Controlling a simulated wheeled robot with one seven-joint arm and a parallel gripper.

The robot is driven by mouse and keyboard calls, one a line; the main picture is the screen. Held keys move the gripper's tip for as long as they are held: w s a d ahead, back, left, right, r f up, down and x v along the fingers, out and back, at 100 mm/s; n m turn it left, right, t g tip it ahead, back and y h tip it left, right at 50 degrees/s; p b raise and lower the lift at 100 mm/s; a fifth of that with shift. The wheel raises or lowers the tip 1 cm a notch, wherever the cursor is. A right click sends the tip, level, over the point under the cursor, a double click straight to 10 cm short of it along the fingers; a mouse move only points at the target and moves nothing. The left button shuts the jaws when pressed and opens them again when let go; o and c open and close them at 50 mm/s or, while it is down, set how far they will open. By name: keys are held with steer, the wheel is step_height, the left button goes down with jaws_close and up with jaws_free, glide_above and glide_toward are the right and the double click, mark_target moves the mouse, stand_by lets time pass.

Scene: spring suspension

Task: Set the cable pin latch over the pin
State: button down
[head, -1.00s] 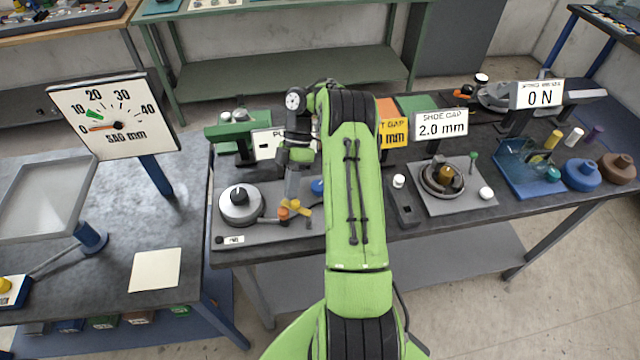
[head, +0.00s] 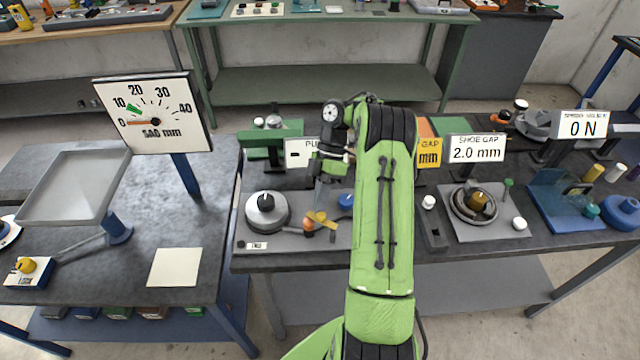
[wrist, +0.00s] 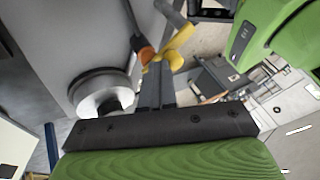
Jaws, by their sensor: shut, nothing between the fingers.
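A small yellow lever (head: 322,218) with an orange end (head: 309,224) sits on a grey plate on the bench; I take it for the latch. In the wrist view the yellow lever (wrist: 180,44) and its orange end (wrist: 146,54) lie right at my fingertips. My gripper (head: 321,206) points down at the lever from above, shut and empty; its two fingers (wrist: 156,70) are together in the wrist view. Whether they touch the lever I cannot tell. The pin cannot be made out clearly; the fingers and lever cover that spot.
A grey drum with a black knob (head: 267,208) stands left of the lever, close to my gripper in the wrist view (wrist: 105,97). A blue knob (head: 346,200) stands right of it. Sign boards and a green block (head: 270,136) stand behind. A sag dial (head: 150,118) is at left.

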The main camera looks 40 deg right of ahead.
steer(key=p+v, duration=1.1)
steer(key=v, duration=0.4)
steer(key=shift+r, duration=0.45)
steer(key=shift+f, duration=0.15)
